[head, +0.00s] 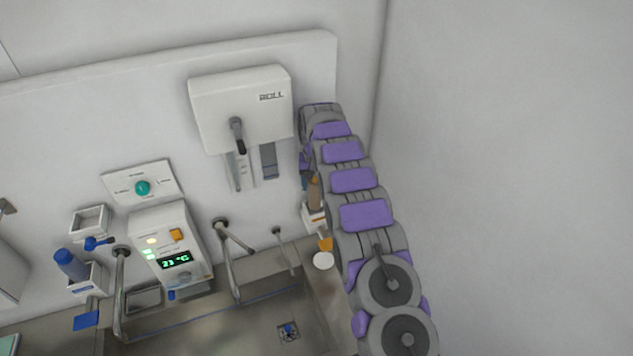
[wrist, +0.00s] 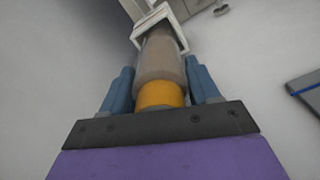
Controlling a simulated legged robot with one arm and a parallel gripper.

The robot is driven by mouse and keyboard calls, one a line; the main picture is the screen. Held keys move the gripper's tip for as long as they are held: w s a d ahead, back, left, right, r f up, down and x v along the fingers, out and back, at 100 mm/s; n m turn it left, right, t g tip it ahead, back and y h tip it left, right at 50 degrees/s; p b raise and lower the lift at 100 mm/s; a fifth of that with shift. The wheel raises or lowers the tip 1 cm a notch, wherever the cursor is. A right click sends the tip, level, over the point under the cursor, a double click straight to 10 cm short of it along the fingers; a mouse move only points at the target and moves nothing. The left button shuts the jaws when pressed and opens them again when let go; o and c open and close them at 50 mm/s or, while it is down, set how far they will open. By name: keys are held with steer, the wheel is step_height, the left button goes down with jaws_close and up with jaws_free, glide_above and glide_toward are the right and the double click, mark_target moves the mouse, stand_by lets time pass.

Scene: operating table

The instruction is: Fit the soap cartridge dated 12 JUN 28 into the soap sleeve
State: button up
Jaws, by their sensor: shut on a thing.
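The soap cartridge (wrist: 160,62) has a translucent brownish body and an orange end. My gripper (wrist: 160,88) is shut on it, with a blue finger on each side near the orange end. In the head view the cartridge (head: 314,194) stands roughly upright by the wall, partly hidden by my arm. A white soap sleeve (head: 313,217) is just below it. In the wrist view the cartridge's far end is at the sleeve's white frame (wrist: 179,32) and appears inside its opening; how deep I cannot tell. The date on the cartridge is not readable.
A white ROLL dispenser (head: 240,105) hangs left of my arm. Below are taps (head: 232,250) over a steel sink (head: 215,330). An orange item (head: 326,244) and a white round item (head: 323,260) sit near my arm. A blue bottle (head: 70,264) stands in a holder at far left.

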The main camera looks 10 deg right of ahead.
steer(key=shift+f+b, duration=0.7)
steer(key=shift+f, duration=1.75)
steer(key=o, duration=1.4)
step_height(320, 180, up, 9)
steer(key=shift+b, duration=0.45)
steer(key=shift+w+r+p, duration=0.15)
steer(key=shift+r+p, duration=0.3)
steer(key=shift+r, duration=0.9)
step_height(320, 180, up, 6)
steer(key=p, duration=0.6)
glide_above(315, 194)
steer(key=w, duration=0.3)
steer(key=shift+s+d+f, duration=0.15)
steer(key=shift+d+f, duration=0.05)
steer(key=shift+d, duration=0.1)
